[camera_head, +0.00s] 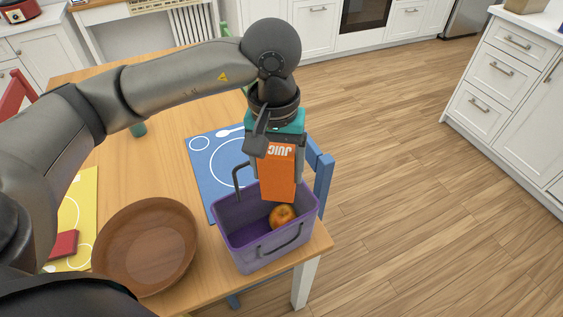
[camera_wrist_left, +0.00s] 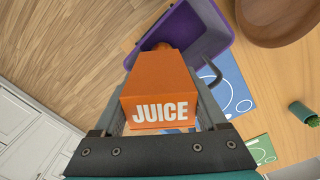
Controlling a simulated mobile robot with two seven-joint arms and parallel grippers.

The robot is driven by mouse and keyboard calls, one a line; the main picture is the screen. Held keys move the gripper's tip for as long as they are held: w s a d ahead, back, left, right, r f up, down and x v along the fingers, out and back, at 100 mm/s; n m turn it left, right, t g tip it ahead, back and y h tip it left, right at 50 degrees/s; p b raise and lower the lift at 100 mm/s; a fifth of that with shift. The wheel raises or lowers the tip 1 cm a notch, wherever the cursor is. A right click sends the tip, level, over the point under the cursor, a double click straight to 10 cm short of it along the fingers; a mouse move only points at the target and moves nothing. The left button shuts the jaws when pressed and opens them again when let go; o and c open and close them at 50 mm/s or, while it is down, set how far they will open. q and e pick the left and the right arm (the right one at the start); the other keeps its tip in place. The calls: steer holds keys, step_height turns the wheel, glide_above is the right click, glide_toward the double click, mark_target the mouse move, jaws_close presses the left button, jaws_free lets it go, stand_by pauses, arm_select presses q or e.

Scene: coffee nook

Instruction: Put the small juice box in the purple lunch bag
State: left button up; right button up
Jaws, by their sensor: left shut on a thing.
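My left gripper (camera_head: 277,144) is shut on the orange juice box (camera_head: 278,174), which has "JUICE" on its side. The box hangs upright over the back part of the purple lunch bag (camera_head: 240,220), its lower end at about the rim in the head view. In the left wrist view the juice box (camera_wrist_left: 158,90) sits between the fingers of the gripper (camera_wrist_left: 165,105), and the lunch bag (camera_wrist_left: 203,28) lies beyond it. The bag is open, with two dark handles, and stands at the table corner. An orange-red fruit (camera_head: 282,217) lies inside. My right gripper is not in view.
A brown wooden bowl (camera_head: 145,245) stands left of the bag. A blue placemat (camera_head: 208,160) lies behind it, and a yellow placemat (camera_head: 83,205) with a red item (camera_head: 64,244) is at the left. A blue chair (camera_head: 322,178) stands at the table's right edge.

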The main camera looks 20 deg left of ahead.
arm_select(q)
steer(key=a+r+n+p, duration=0.45)
steer(key=n+p, duration=0.25)
steer(key=p, duration=0.2)
step_height(320, 180, down, 7)
steer(key=b, duration=0.3)
steer(key=shift+r, duration=0.2)
steer(key=shift+w, duration=0.1)
steer(key=o, duration=1.5)
step_height(320, 180, up, 15)
steer(key=shift+r+p, duration=0.15)
steer(key=shift+p, duration=0.3)
